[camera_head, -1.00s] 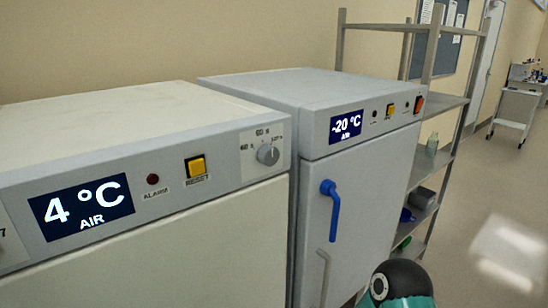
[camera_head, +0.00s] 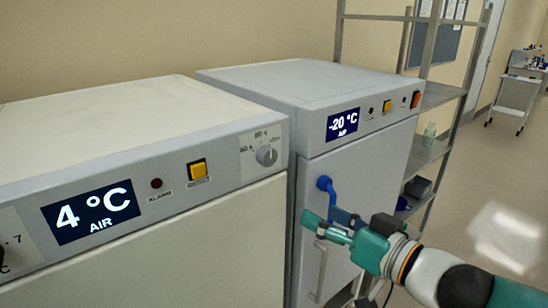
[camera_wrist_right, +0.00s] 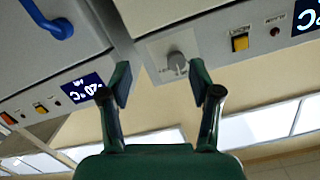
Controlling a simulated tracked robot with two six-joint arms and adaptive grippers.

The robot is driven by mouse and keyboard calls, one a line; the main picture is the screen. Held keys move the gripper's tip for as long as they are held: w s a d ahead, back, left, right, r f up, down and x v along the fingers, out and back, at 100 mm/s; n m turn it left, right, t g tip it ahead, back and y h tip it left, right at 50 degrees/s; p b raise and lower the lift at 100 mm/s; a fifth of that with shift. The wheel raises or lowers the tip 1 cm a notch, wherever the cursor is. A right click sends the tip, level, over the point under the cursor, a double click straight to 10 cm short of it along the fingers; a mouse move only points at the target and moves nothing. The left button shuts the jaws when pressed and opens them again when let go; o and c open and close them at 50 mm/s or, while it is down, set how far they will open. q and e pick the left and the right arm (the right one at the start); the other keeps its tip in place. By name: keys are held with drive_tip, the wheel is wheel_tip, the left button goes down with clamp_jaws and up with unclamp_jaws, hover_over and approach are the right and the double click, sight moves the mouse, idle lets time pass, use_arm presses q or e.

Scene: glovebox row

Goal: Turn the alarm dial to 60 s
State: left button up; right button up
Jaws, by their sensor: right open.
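The alarm dial (camera_head: 266,155) is a small grey round knob on a pale plate at the right end of the 4 °C unit's front panel. Small labels stand around it, and I cannot tell for sure which one it points to. In the right wrist view the dial (camera_wrist_right: 176,64) shows upside down beyond the fingers, a little right of the middle between them. My right gripper (camera_head: 330,229) is green, open and empty, in front of the -20 °C unit's door, below and right of the dial, apart from it. My left gripper is out of view.
Left of the dial are a yellow reset button (camera_head: 197,170), a red alarm lamp (camera_head: 156,184) and the 4 °C display (camera_head: 91,212). The -20 °C unit (camera_head: 302,85) has a blue door handle (camera_head: 325,184) close to my right gripper. A metal shelf rack (camera_head: 440,97) stands behind.

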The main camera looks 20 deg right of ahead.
drive_tip(key=s+r+t, duration=0.1)
drive_tip(key=s+r, duration=0.2)
drive_tip(key=r, duration=0.3)
drive_tip(key=b, duration=0.3)
approach(271, 158)
drive_tip(key=shift+n, duration=0.4)
drive_tip(key=x, duration=0.9)
drive_tip(key=shift+c, duration=0.2)
drive_tip(key=c, duration=1.1)
